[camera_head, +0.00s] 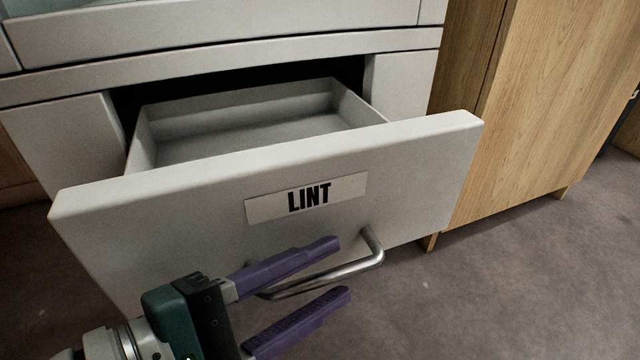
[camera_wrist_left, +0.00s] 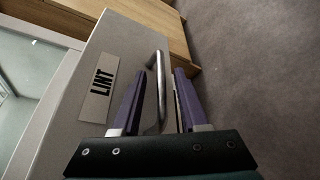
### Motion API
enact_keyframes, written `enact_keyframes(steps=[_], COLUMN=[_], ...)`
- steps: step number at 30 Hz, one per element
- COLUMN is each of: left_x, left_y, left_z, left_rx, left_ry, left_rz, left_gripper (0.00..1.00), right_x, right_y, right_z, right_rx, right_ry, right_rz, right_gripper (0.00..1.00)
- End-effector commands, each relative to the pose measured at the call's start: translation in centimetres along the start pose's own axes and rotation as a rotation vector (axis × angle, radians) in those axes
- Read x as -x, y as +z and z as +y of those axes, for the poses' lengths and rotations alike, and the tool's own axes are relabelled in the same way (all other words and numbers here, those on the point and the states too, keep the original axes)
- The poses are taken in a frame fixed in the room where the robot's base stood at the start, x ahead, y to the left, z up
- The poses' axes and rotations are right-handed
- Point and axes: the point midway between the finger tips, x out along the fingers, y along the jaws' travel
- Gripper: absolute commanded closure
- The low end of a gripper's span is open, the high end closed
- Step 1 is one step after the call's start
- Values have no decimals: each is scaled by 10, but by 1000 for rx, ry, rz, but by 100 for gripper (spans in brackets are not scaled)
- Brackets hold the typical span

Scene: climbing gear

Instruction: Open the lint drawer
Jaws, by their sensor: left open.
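The lint drawer (camera_head: 200,200) is a white drawer with a "LINT" label (camera_head: 306,196), and it stands pulled out from the white appliance, its empty inside showing. Its metal bar handle (camera_head: 345,268) is low on the front. My left gripper (camera_head: 343,268) is open, with one purple finger above the handle bar and the other below it. In the left wrist view the handle (camera_wrist_left: 161,90) runs between the two spread fingers (camera_wrist_left: 157,88). Whether a finger touches the bar, I cannot tell. My right gripper is in neither view.
The white appliance body (camera_head: 220,55) is behind the drawer. A wooden cabinet (camera_head: 545,95) stands close on the right. Grey carpet (camera_head: 510,290) is clear in front and to the right.

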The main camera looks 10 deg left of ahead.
Motion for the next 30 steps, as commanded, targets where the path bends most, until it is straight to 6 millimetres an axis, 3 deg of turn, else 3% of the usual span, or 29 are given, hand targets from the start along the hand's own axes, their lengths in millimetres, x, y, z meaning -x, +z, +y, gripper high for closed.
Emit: enact_keyframes(steps=[6, 12, 19, 30], left_x=[44, 72, 85, 86], left_y=[-2, -2, 0, 1], left_z=[-5, -4, -1, 0], left_rx=[-2, 1, -1, -1], left_ry=[-5, -2, -2, -1], left_rz=[-1, 0, -2, -2], left_gripper=[56, 56, 56, 56], right_x=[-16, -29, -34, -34], right_y=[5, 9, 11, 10], right_z=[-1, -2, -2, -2], right_rx=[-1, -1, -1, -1], right_ry=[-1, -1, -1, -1], right_rz=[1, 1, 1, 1], right_gripper=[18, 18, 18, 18])
